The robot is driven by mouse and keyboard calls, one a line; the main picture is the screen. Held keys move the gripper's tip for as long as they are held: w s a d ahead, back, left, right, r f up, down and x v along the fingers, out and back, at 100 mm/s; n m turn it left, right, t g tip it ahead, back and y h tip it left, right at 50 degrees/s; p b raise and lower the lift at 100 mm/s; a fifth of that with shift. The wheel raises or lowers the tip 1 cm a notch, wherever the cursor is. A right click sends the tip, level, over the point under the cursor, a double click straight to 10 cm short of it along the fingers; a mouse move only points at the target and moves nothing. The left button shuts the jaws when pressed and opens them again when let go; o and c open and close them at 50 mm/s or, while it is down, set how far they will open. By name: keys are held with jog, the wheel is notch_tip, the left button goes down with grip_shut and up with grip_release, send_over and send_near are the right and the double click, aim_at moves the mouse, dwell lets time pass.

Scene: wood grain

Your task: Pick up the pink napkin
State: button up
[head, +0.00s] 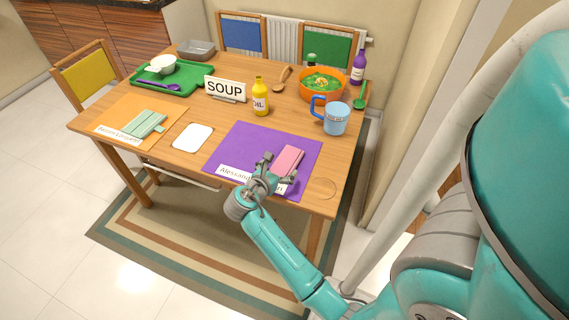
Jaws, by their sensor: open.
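The pink napkin (288,160) lies folded on the purple placemat (250,140) at the near right of the wooden table. My gripper (269,166) is at the napkin's left side, above the placemat, with its jaws open and nothing in them. From this view I cannot tell whether a finger touches the napkin. The gripper hides part of the placemat and part of the name card (236,173) at its near edge.
A blue mug (337,119), an orange soup bowl (322,88) and a yellow oil bottle (260,98) stand behind the placemat. A white card (193,138) and an orange placemat (120,118) with a green napkin (146,123) lie left. The table's near edge is close.

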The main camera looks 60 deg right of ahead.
aim_at(286, 162)
jog(key=shift+x, duration=2.35)
jog(key=shift+f, duration=0.1)
jog(key=c, duration=1.2)
